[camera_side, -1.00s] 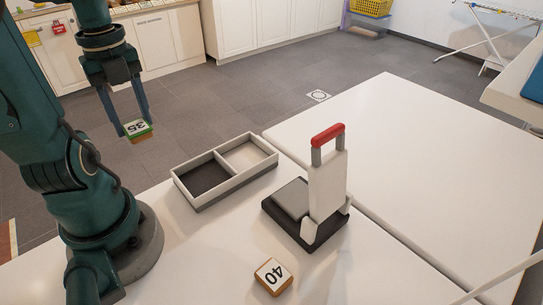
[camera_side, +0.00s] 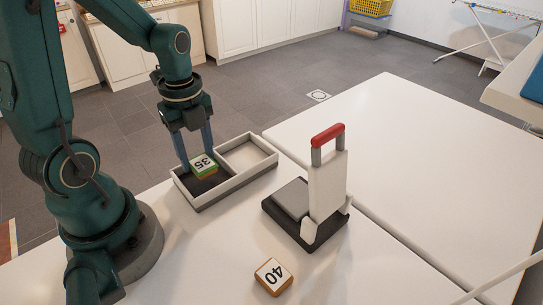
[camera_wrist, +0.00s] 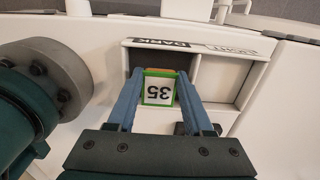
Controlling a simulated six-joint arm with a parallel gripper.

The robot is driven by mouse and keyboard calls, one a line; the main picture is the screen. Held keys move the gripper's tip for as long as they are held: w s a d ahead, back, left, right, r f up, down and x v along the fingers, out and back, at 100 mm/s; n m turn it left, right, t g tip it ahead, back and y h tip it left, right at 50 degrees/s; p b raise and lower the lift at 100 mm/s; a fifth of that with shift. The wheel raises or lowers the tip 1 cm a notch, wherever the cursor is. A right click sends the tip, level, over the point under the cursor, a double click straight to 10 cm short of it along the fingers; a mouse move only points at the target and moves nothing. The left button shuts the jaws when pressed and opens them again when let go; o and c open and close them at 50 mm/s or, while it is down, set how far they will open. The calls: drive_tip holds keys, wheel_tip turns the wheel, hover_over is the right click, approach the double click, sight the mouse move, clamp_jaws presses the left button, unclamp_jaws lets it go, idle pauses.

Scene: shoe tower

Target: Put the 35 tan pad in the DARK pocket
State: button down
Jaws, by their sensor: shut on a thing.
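The 35 pad (camera_side: 204,165) has a white top marked 35, a green edge and some tan below. My gripper (camera_side: 197,166) is shut on it and holds it over the dark pocket (camera_side: 197,186) of the two-pocket tray (camera_side: 226,191). In the wrist view the pad (camera_wrist: 159,90) sits between the two blue fingers, in front of the pocket labelled DARK. The dark pocket has a dark floor; the other pocket (camera_side: 250,158) has a light floor and is empty. Whether the pad touches the pocket floor I cannot tell.
A block marked 40 (camera_side: 272,276) lies near the front of the white table. A black-based device (camera_side: 305,226) with an upright white plate and a red handle (camera_side: 328,134) stands right of the tray. Bare table lies between the tray and the 40 block.

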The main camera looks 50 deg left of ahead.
sight(197, 159)
drive_tip(key=shift+f, duration=1.3)
drive_tip(key=shift+f, duration=0.1)
drive_tip(key=shift+c, duration=1.5)
unclamp_jaws()
wheel_tip(197, 159, up, 12)
drive_tip(key=s+d+r+n+t, duration=0.1)
drive_tip(key=s+d+n+t, duration=0.2)
drive_tip(key=n, duration=1.5)
drive_tip(key=shift+s+d+r+t, duration=0.15)
drive_tip(key=shift+d+r+t, duration=0.25)
drive_tip(key=shift+d+t, duration=1.7)
